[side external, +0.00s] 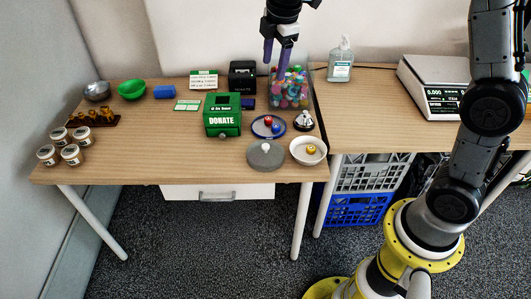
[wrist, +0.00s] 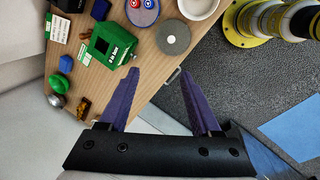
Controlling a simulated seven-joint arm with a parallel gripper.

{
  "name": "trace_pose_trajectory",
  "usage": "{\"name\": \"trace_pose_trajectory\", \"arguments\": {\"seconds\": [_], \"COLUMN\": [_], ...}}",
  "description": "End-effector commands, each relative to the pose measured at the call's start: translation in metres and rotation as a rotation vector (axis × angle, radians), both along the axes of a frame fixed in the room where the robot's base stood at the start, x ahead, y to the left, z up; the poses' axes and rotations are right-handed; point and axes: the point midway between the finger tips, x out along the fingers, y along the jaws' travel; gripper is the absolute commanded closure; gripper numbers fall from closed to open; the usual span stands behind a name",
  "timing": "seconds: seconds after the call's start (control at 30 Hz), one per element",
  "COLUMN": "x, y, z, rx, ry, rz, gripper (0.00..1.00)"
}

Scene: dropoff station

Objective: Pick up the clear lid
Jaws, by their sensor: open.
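A round grey disc (side external: 265,154) with a small pale knob lies flat near the table's front edge. It is the most lid-like thing in view, but I cannot tell if it is clear. It also shows in the wrist view (wrist: 173,37), beyond the fingertips. A clear container (side external: 290,83) of colourful balls stands at the back right of the table; I cannot make out a lid on it. My gripper (side external: 277,57) is open and empty, high above the table near this container. Its purple fingers are spread apart in the wrist view (wrist: 158,72).
A green donate box (side external: 222,115), a blue plate (side external: 259,130) with small balls, a white bowl (side external: 302,157) and a silver bell crowd around the disc. Several jars (side external: 71,153) stand at left. A sanitizer bottle (side external: 341,60) and scale (side external: 440,86) are on the right table.

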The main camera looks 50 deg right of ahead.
Motion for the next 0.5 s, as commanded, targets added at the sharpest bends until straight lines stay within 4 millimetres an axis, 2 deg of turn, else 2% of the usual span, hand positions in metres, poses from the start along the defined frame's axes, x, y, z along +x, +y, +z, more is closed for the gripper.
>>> {"name": "trace_pose_trajectory", "arguments": {"seconds": [0.03,0.1,0.2,0.33,0.5], "x": [0.016,0.034,0.050,0.056,0.053], "y": [0.001,0.003,0.005,0.008,0.009], "z": [-0.023,-0.049,-0.088,-0.129,-0.157], "rx": [-0.011,-0.023,-0.029,-0.032,-0.033], "ry": [0.043,0.087,0.147,0.215,0.266], "rz": [0.027,0.054,0.065,0.070,0.072], "gripper": [0.35,0.35,0.35,0.35,0.35]}}
